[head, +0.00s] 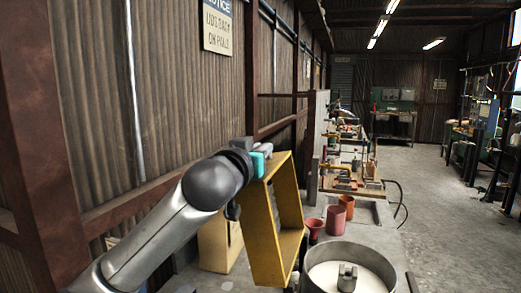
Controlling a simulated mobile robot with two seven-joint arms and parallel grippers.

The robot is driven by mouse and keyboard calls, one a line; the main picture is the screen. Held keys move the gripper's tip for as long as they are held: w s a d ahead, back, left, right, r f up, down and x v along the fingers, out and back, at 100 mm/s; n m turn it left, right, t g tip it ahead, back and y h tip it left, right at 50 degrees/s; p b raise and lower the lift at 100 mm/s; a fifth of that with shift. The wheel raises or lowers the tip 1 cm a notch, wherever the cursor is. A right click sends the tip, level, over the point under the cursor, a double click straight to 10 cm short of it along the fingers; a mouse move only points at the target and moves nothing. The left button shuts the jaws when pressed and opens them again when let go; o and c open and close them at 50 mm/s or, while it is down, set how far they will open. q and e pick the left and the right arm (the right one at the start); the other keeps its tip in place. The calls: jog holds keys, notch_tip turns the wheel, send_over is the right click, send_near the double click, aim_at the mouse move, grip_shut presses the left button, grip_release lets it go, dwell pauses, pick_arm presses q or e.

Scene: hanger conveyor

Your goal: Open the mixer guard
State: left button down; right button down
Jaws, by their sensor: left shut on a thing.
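The mixer guard (262,236) looks to be the yellow open box frame. It stands tilted up at the left side of a round metal mixer bowl (318,249). The bowl's top is uncovered, with pale contents and a grey metal piece (347,277) in its middle. My left gripper (259,160) is at the guard's upper left corner and shut on its edge; the fingertips are partly hidden by my own wrist. My right gripper is not in view.
Red and orange cups (337,218) stand behind the bowl. A cream box (219,245) is behind the guard on the left. A cluttered workbench (352,184) stands further back. The corrugated wall is close on the left; the concrete floor (440,225) on the right is clear.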

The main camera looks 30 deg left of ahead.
pick_arm(q)
jog(key=shift+w+d+r+p, duration=0.1)
jog(key=shift+d+r+p, duration=0.2)
jog(key=shift+p, duration=0.3)
jog(key=w+d+m+p, duration=0.2)
jog(key=d+m+p, duration=0.2)
jog(key=d, duration=0.4)
jog(key=shift+r+p, duration=0.45)
jog(key=shift+p, duration=0.15)
jog(key=c, duration=0.9)
grip_release()
jog(key=shift+a, duration=0.1)
